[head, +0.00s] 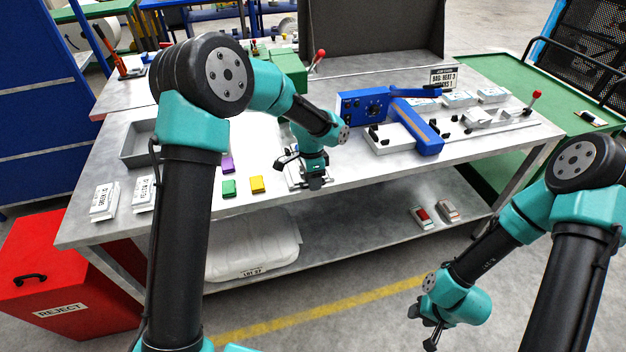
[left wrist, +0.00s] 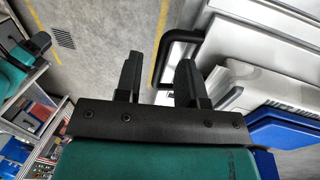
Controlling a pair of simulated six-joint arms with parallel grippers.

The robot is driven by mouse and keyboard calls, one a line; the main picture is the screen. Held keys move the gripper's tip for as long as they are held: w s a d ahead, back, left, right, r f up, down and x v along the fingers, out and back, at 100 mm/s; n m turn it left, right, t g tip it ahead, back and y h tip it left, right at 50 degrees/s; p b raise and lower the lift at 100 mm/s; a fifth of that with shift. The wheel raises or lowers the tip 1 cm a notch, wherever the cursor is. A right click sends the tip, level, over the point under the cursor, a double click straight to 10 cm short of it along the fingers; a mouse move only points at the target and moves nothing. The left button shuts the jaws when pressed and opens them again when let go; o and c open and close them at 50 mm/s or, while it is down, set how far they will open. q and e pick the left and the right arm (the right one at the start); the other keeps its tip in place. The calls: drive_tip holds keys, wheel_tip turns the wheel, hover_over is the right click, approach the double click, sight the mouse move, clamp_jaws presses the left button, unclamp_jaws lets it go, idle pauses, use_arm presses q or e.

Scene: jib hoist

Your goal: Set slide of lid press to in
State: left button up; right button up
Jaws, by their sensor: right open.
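A green press-like body (head: 288,68) with a red-knobbed lever (head: 321,54) stands toward the back of the bench, partly hidden by my left arm; I take it as the lid press. Before it, near the bench's front edge, is a pale metal piece (head: 293,177) with a black handle, which may be its slide. In the left wrist view the black bar handle (left wrist: 177,40) shows on a metal plate. My left gripper (head: 315,184) is over this piece, its fingers (left wrist: 160,78) apart and empty, close to the handle; contact cannot be told. My right gripper (head: 430,335) is open, low before the bench.
Purple (head: 228,164), green (head: 229,187) and yellow (head: 257,184) blocks lie left of my left gripper. A blue bag sealer (head: 365,105) stands to the right. A grey tray (head: 137,150) and white packs (head: 104,200) are at left. A red reject bin (head: 60,270) stands on the floor.

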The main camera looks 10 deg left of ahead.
use_arm(q)
clamp_jaws()
idle(0.5)
